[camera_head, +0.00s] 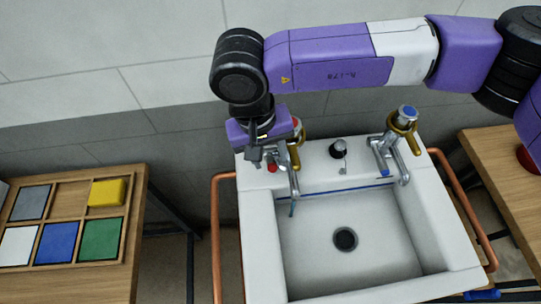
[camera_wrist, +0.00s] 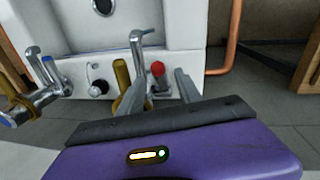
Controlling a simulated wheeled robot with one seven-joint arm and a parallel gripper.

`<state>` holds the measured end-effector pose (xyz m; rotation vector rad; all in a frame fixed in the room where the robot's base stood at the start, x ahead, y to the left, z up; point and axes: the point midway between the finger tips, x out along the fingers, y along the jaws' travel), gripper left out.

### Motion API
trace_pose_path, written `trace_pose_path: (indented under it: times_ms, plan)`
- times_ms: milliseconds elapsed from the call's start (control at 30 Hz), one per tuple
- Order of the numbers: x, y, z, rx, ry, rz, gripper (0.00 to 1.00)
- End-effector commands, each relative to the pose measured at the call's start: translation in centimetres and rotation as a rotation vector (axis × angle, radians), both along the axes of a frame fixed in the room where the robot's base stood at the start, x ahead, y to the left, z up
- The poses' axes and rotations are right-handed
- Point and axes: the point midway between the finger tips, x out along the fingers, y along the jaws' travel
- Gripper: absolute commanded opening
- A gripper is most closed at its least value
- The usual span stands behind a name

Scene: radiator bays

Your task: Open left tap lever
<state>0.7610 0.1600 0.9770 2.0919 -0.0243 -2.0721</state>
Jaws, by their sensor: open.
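The left tap (camera_head: 294,172) is chrome with a red-marked top. Its gold lever (camera_head: 295,155) shows beside my gripper (camera_head: 259,157), which partly hides the tap from the head view. In the wrist view, my gripper (camera_wrist: 160,84) is open, with its two grey fingers apart. The gold lever (camera_wrist: 121,74) stands next to the finger on the picture's left and is partly covered by it. I cannot tell whether they touch. The tap's chrome spout (camera_wrist: 138,42) and a red knob (camera_wrist: 157,69) show between the fingers.
The right tap (camera_head: 382,148) has a blue-marked top and a gold lever. A black knob (camera_head: 338,149) sits between the taps on the white sink (camera_head: 258,230). Copper pipes (camera_head: 216,235) flank the sink. A wooden table with a tray (camera_head: 72,208) stands left.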

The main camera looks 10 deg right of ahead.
Motion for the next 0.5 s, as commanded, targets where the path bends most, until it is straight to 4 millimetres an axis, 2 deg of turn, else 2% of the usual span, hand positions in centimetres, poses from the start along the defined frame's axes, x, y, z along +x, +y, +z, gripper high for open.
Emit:
trace_pose_path:
  times_ms: [200, 500]
  plan:
    - [0.0, -0.4, -2.3, 0.000, 0.001, 0.001, 0.41]
    - [0.1, -0.4, -2.8, 0.000, 0.000, 0.001, 0.41]
